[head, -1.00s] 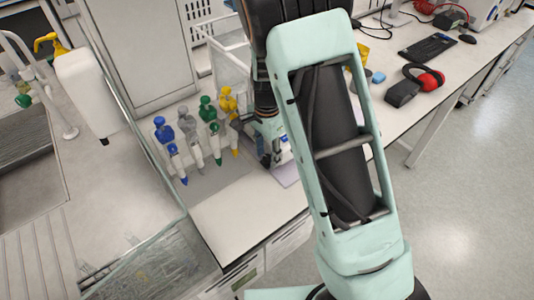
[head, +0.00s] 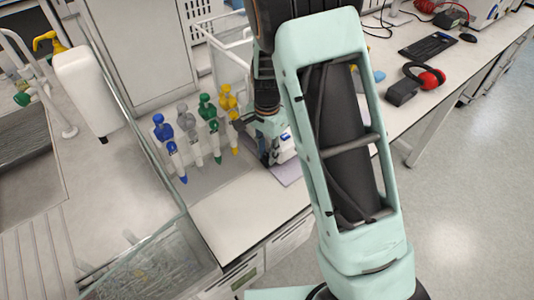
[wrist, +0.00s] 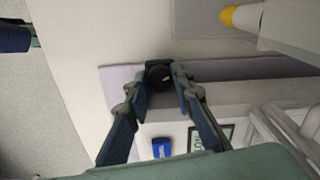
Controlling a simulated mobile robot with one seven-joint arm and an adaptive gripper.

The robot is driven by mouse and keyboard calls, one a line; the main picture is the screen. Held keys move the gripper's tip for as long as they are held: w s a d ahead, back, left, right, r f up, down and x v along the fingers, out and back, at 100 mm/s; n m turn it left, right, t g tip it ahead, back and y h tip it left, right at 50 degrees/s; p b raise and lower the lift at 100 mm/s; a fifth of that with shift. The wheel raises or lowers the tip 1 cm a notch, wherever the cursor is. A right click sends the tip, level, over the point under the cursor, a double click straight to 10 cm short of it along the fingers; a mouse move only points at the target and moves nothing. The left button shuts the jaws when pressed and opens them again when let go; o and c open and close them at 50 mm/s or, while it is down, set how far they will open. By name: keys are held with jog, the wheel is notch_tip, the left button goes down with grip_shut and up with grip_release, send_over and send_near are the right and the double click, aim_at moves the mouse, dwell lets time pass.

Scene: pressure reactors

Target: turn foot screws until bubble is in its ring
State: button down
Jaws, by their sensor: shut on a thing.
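A black round foot screw (wrist: 158,75) sits between my fingertips in the wrist view. My gripper (wrist: 160,82) is shut on it, one finger at each side. The white instrument (wrist: 180,115) lies just beside the screw, with a blue label and a small display (wrist: 197,138). In the head view my gripper (head: 268,148) is low over the bench, and part of the white instrument (head: 286,146) shows to its right. The bubble and its ring are not visible in either view. My arm covers much of the instrument in the head view.
A lilac mat (wrist: 115,82) lies under the instrument. Several pipettes with coloured tops (head: 208,115) stand close to the left of my gripper. One yellow-tipped pipette (wrist: 242,17) also shows in the wrist view. The bench front (head: 235,215) is clear.

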aim_at(267, 156)
jog(key=c, duration=1.7)
grip_release()
notch_tip(267, 156, up, 12)
jog(key=shift+r, duration=0.1)
jog(key=shift+o, duration=0.2)
